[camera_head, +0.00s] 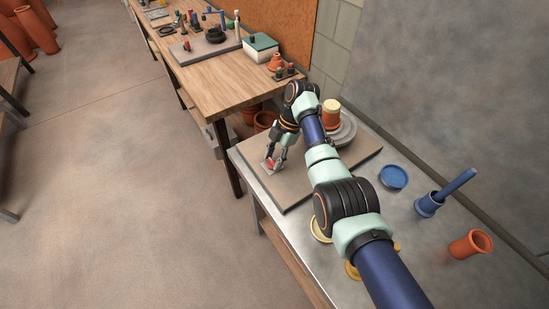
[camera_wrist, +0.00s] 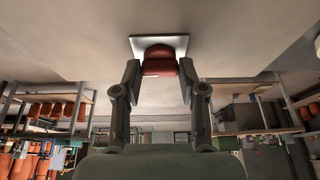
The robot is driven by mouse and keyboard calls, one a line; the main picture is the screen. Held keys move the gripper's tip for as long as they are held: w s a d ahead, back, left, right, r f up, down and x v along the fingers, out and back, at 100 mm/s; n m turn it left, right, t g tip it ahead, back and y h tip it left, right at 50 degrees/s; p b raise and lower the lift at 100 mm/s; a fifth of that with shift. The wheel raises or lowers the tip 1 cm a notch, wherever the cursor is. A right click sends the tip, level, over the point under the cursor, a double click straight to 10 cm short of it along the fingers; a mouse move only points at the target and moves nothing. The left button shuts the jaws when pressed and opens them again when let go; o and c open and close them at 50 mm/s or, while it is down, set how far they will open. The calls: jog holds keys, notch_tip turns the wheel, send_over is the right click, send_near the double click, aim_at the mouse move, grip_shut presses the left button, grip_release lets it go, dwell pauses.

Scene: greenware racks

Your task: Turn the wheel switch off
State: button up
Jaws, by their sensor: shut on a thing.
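The wheel switch is a red rocker (camera_head: 270,164) on a small pale plate, set on the grey-brown board near its left corner. In the wrist view the red rocker (camera_wrist: 160,66) stands out from its white square plate (camera_wrist: 178,42). My gripper (camera_head: 274,161) reaches down to it, and in the wrist view its two fingers (camera_wrist: 160,74) are closed on the rocker's left and right sides. The potter's wheel (camera_head: 346,130) is a pale disc behind my arm, with an orange pot (camera_head: 331,115) on it. My arm hides part of the wheel.
The grey-brown board (camera_head: 360,152) lies on a metal-topped table. A wooden workbench (camera_head: 215,80) with tools is behind. Open floor lies left.

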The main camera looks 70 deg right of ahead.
jog(key=o, duration=1.1)
jog(key=shift+o, duration=0.2)
jog(key=shift+r, duration=0.1)
jog(key=v, duration=1.1)
jog(key=shift+d+r, duration=0.2)
jog(key=shift+r, duration=0.15)
jog(key=shift+s, duration=0.15)
